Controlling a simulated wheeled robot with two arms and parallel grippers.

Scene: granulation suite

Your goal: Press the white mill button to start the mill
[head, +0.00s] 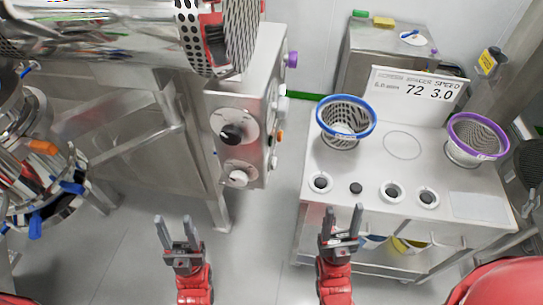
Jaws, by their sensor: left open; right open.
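A steel control box (250,115) stands left of centre below the perforated mill drum. Its front face carries a black knob on a round dial (231,134). Below that is a white round control (238,178), which could be the mill button. The right side face has small controls, including an orange one (280,136) and whitish ones too small to tell apart. My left gripper (174,219) is open and empty, below and left of the box. My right gripper (343,209) is open and empty, in front of the steel cart. Neither touches anything.
A steel cart (385,185) on the right holds a blue-rimmed basket (346,116), a purple-rimmed basket (477,138) and a sign reading 72 and 3.0 (419,90). A purple knob (291,59) sticks out of the box's upper right side. Floor (260,245) is clear between box and cart.

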